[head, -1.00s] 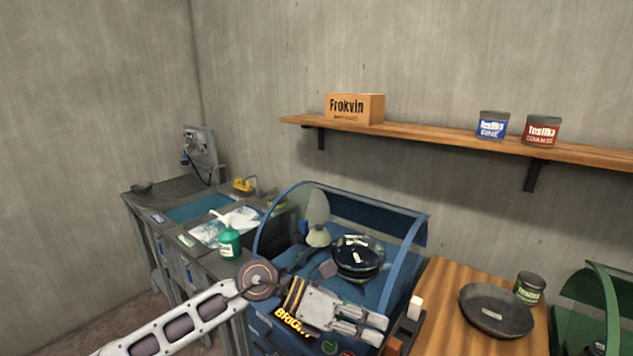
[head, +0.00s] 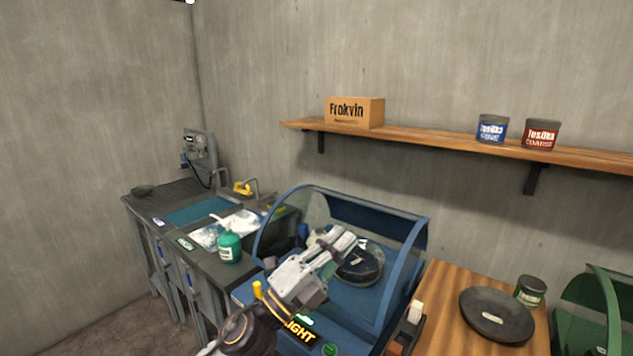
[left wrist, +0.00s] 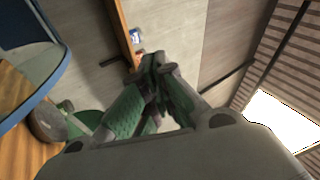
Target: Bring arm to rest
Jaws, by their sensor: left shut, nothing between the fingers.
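My left gripper (head: 342,240) is shut and empty. In the head view it points up and to the right, in front of the blue hooded machine (head: 420,240). A dark glossy round bowl (head: 362,266) sits inside that machine, partly hidden behind the fingers. In the left wrist view the gripper's closed fingertips (left wrist: 156,62) point toward the wall and shelf, with nothing between them. My right gripper is in neither view.
A wooden table (head: 450,285) at the right holds a dark pan (head: 496,314) and a green can (head: 530,291). A shelf (head: 430,137) with a box (head: 354,112) runs along the wall.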

